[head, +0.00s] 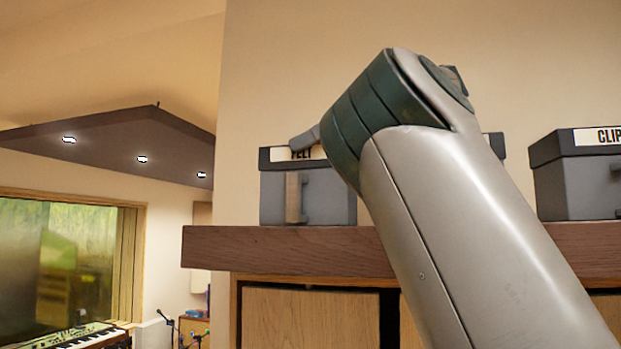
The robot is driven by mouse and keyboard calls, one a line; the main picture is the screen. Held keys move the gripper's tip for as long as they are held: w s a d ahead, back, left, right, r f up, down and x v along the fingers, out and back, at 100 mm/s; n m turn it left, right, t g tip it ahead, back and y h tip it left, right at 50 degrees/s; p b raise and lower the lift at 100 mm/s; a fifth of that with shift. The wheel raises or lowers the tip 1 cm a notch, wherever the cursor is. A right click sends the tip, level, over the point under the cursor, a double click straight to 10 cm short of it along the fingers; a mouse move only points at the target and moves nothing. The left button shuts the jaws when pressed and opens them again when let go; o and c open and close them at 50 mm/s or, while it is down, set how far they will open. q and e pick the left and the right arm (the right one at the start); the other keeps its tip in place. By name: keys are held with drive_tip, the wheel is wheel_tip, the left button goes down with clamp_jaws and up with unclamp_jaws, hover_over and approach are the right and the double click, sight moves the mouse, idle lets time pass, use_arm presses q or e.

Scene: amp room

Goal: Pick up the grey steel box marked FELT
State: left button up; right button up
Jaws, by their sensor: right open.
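The grey steel box (334,198) marked FELT stands upright on a brown wooden shelf (290,250). It has a dark lid and a white label, partly covered by my right arm. A pale upright piece, seemingly its handle, shows on its front. My right arm comes in from the lower right, and its wrist hides the box's upper right. A grey part of my right gripper (306,138) shows just in front of the lid. The gripper is open, with most of it hidden behind the wrist. I cannot tell whether it touches the box. My left gripper is out of view.
A similar grey box marked CLIP (575,188) stands on the shelf at the right. Part of another box (497,145) shows behind my arm. Wooden cabinet doors (310,318) are below the shelf. A keyboard (75,336) is at the lower left.

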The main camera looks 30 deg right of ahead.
drive_tip(key=shift+x, duration=1)
drive_tip(key=shift+s+d, duration=0.1)
drive_tip(key=shift+d, duration=0.05)
drive_tip(key=c, duration=1.7)
drive_tip(key=shift+o, duration=0.2)
drive_tip(key=shift+r+p, duration=0.4)
drive_tip(key=shift+r, duration=4.6)
